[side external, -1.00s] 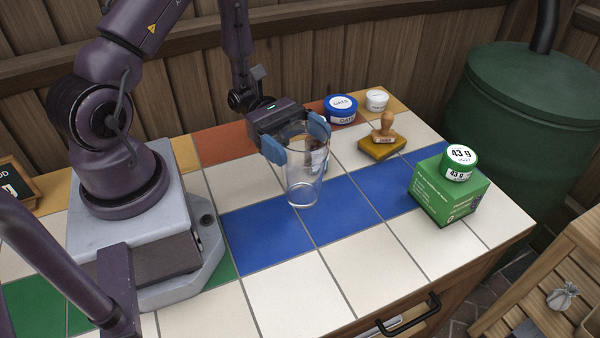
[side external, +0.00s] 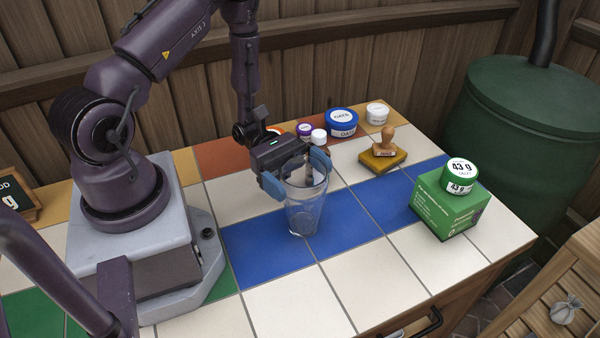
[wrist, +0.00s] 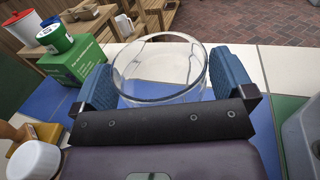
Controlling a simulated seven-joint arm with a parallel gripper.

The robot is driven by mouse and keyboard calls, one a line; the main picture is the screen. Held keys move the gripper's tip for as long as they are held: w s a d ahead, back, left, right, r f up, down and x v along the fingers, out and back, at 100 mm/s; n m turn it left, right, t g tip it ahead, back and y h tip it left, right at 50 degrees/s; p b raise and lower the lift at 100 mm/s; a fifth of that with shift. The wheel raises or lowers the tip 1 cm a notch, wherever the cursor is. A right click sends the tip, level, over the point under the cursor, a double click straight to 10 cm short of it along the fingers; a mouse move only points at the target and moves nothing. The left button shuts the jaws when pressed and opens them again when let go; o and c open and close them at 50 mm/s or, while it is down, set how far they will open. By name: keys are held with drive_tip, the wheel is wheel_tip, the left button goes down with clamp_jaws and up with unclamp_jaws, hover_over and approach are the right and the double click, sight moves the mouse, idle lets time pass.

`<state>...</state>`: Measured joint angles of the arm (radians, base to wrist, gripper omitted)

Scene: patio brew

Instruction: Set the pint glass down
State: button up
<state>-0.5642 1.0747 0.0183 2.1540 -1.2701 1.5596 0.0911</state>
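The clear pint glass (side external: 304,214) is empty and roughly upright over the blue tile row of the counter (side external: 380,285). My gripper (side external: 296,173) has its two blue pads on opposite sides of the glass near its rim. The wrist view also shows the round rim of the glass (wrist: 160,68) between the pads of my gripper (wrist: 165,82). The base of the glass is at or just above the tiles; I cannot tell whether it touches.
A green box (side external: 446,210) with a green-and-white "43 g" tin (side external: 460,176) on top stands to the right. A wooden stamp (side external: 384,144) on a yellow block (side external: 378,160) and several small tubs are behind. The white tiles in front are clear.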

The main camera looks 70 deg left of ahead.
drive_tip(key=shift+a+r, duration=0.15)
drive_tip(key=v, duration=1.1)
drive_tip(key=s+d+r+m+y, duration=0.1)
drive_tip(key=d+r+m+y, duration=0.2)
drive_tip(key=r+m+y, duration=0.2)
drive_tip(key=s+d+r+m+y, duration=0.2)
drive_tip(key=r+m+y, duration=0.4)
drive_tip(key=r+m, duration=0.3)
drive_tip(key=s+d+r+m+y, duration=0.2)
drive_tip(key=d+r+m+y, duration=0.2)
drive_tip(key=r, duration=0.6)
drive_tip(key=shift+d+m+t+y, duration=0.35)
drive_tip(key=shift+m+y, duration=0.85)
drive_tip(key=shift+m, duration=0.3)
drive_tip(key=shift+s+r, duration=0.1)
